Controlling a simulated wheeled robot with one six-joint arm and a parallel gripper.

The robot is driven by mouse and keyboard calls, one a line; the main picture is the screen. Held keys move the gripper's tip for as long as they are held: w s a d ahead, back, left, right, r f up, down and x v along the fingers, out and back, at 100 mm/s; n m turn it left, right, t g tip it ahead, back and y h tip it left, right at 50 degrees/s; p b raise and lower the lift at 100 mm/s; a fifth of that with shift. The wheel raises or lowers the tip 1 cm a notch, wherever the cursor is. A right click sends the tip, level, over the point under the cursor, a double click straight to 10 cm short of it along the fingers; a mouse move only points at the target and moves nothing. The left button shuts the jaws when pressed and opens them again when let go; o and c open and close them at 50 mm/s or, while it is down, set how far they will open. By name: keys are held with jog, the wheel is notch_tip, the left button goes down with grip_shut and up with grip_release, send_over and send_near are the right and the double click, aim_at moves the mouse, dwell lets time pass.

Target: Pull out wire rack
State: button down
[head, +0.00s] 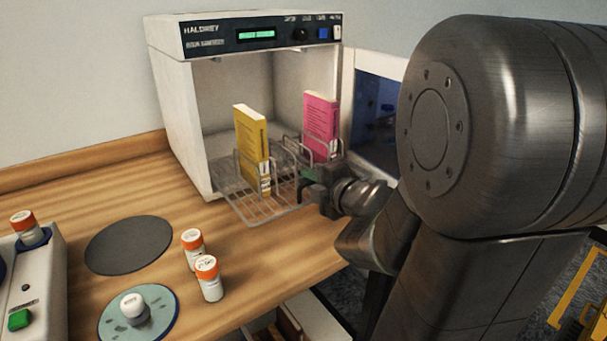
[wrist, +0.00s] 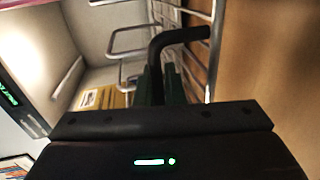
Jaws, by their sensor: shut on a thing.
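The wire rack (head: 250,207) reaches out of the open front of the white cabinet (head: 176,118), partly over the wooden counter. A yellow book (head: 250,145) and a pink book (head: 320,125) stand upright in its wire holders. My gripper (head: 308,180) is at the rack's front right and is shut on the rack. In the wrist view the rack's wires (wrist: 135,40) run beside the fingers (wrist: 170,80), and a dark bent bar crosses them. The exact grip point is partly hidden.
The cabinet door (head: 372,110) stands open at the right, close behind my arm. Two orange-capped bottles (head: 209,278), a dark round mat (head: 129,245) and a round teal pad (head: 165,315) lie on the counter at front left. An open drawer (head: 300,325) is below the counter edge.

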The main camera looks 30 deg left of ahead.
jog(key=shift+s+d, duration=0.15)
jog(key=shift+d, duration=0.1)
jog(key=c, duration=1.8)
grip_release()
jog(key=shift+d, duration=0.1)
jog(key=shift+p+v, duration=1.9)
jog(key=shift+v, duration=4.9)
